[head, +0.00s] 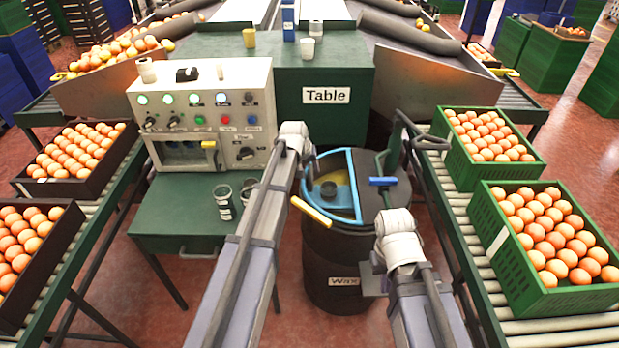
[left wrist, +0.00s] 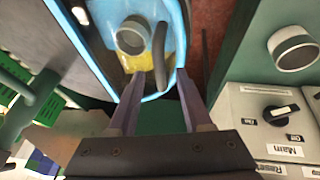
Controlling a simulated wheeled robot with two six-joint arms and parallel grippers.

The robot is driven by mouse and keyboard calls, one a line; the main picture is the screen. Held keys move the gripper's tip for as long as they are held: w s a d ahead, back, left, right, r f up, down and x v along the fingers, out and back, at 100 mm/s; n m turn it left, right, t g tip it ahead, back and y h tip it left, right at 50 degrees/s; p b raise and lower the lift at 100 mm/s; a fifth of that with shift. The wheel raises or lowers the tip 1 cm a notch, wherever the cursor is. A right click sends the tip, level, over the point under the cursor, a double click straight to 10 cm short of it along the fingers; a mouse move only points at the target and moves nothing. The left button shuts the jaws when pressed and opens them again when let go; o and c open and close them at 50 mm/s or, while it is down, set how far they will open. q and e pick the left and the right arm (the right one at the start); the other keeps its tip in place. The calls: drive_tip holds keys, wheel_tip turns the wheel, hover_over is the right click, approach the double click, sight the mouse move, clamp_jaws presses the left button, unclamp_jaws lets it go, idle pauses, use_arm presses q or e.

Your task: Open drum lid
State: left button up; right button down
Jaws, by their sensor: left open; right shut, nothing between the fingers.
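The dark drum (head: 335,262) stands in the middle of the head view with a white label on its front. Its top shows a blue D-shaped rim (head: 357,200) on the left half and a dark surface on the right half. A dark round piece (head: 328,190) sits inside the rim; I cannot tell whether a lid covers this half. The left wrist view shows the blue rim (left wrist: 183,45) and a dark curved bar (left wrist: 159,58) near my fingertips. My left gripper (left wrist: 160,80) is open beside the rim. My right gripper (head: 371,280) is by the drum's right side, its fingertips unclear.
A control panel (head: 205,112) stands left of the drum, above a green table (head: 180,215) with two cups.

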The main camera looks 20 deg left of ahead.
use_arm(q)
drive_tip(key=shift+w+f, duration=0.25)
drive_tip(key=shift+f, duration=0.35)
drive_tip(key=shift+c, duration=0.2)
clamp_jaws()
drive_tip(key=shift+r, duration=0.1)
idle(0.8)
